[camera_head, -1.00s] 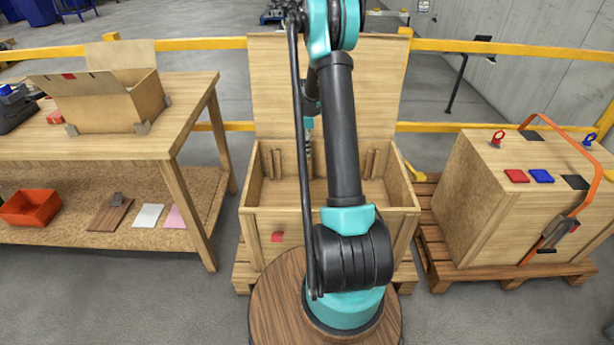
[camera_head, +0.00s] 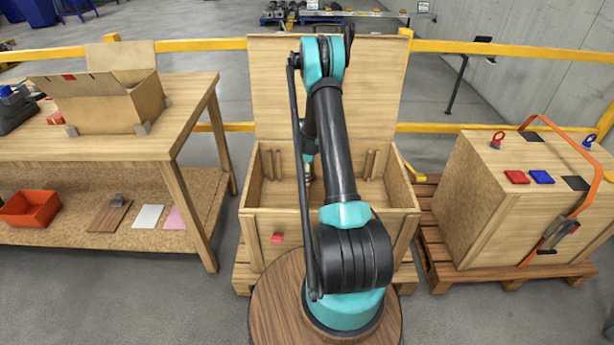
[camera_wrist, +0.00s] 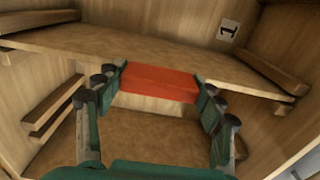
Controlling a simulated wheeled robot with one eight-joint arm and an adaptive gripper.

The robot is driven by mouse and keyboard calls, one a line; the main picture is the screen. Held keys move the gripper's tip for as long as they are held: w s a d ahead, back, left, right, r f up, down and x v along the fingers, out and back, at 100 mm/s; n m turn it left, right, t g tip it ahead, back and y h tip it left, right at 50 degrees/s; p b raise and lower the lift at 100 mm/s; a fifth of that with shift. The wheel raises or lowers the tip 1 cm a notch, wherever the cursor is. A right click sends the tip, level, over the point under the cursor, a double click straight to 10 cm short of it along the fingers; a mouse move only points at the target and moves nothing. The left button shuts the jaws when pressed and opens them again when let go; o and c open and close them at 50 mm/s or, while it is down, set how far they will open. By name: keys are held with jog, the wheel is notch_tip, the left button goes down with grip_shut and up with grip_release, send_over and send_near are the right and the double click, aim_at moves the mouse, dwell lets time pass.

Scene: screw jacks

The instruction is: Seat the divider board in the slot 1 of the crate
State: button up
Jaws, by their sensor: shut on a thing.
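My gripper (camera_wrist: 160,85) has green fingers and is shut on a red grip block (camera_wrist: 158,82) in the wrist view. The block is at the edge of a pale wooden board (camera_wrist: 95,52), which looks like the divider board and spans the crate from left to right. The number 1 label (camera_wrist: 229,30) is on the crate wall beyond, at the upper right. Wooden slot rails (camera_wrist: 262,72) show on both sides. I cannot tell how deep the board sits between them. In the head view the open crate (camera_head: 400,190) is ahead; my arm hides most of the gripper and the board.
The crate's raised lid (camera_head: 275,90) stands behind. More rails (camera_head: 372,163) show on its back wall. A workbench (camera_head: 190,100) with a carton (camera_head: 135,105) is on the left. A closed crate (camera_head: 465,200) stands on a pallet to the right.

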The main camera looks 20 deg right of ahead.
jog(key=shift+f, duration=0.25)
jog(key=o, duration=1.9)
jog(key=shift+f, duration=0.1)
